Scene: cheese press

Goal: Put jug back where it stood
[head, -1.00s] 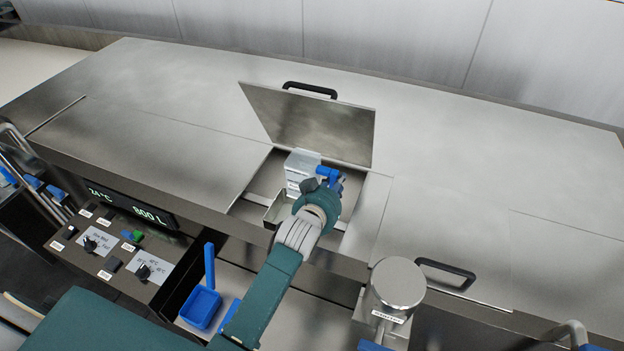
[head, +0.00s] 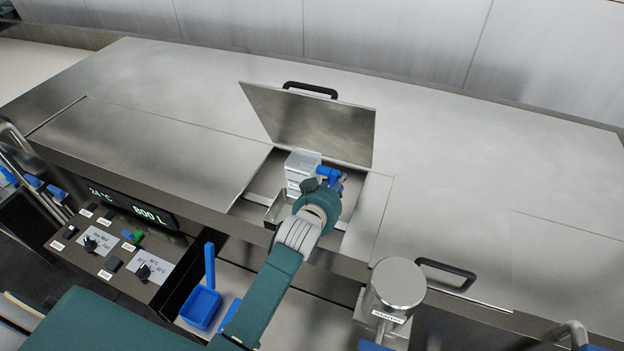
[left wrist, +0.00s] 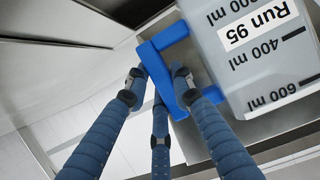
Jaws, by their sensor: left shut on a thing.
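The jug (head: 301,168) is a clear, whitish measuring jug with a blue handle (head: 328,174). It is in the open hatch of the steel vat, in front of the raised lid (head: 315,125). In the left wrist view the jug (left wrist: 262,65) shows ml marks and a "Run 95" label, upside down in the picture. My left gripper (head: 336,182) is at the handle; in the left wrist view its blue fingers (left wrist: 158,90) close around the handle. Whether the jug rests on something below is hard to tell. My right gripper is not in view.
A small steel box (head: 278,210) sits in the hatch left of my wrist. A blue scoop (head: 202,305) lies in the tray in front. A steel cylinder (head: 398,285) stands at the front right. The vat top (head: 470,170) to the right is clear.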

